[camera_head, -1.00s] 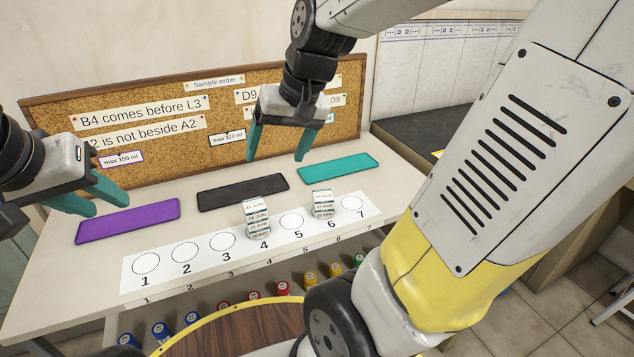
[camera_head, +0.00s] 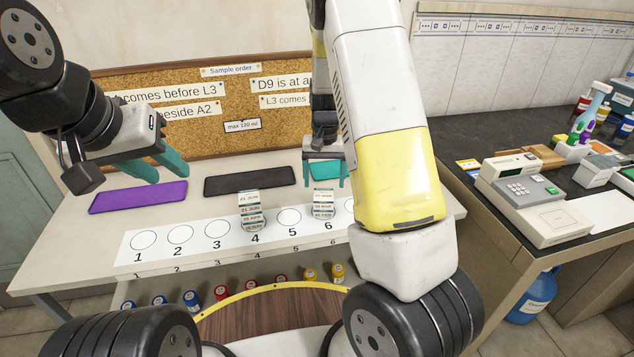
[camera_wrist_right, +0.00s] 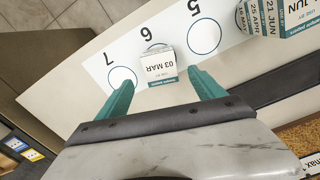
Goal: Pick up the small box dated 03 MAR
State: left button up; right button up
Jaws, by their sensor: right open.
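The small white and teal box dated 03 MAR (camera_wrist_right: 160,68) is seen from above in the right wrist view, over the circle of place 6. In the head view a short stack of boxes (camera_head: 323,204) stands at place 6; its small labels are hard to read. My right gripper (camera_wrist_right: 162,85) is open and empty, with its fingertips on either side of the near edge of the 03 MAR box in the picture. In the head view my right gripper (camera_head: 323,178) is above and behind that stack. My left gripper (camera_head: 152,172) is open and empty above the purple mat.
Another box stack (camera_head: 250,209) stands at place 4, with 21 JUN readable. A corkboard (camera_head: 190,140) stands at the back. Coloured-capped bottles (camera_head: 192,298) sit below the front edge.

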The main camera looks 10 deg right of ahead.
aim_at(324, 194)
notch_tip(324, 194, down, 6)
jog(key=shift+s+r, duration=0.1)
jog(key=c, duration=1.5)
jog(key=shift+o, duration=0.2)
jog(key=shift+r, duration=0.1)
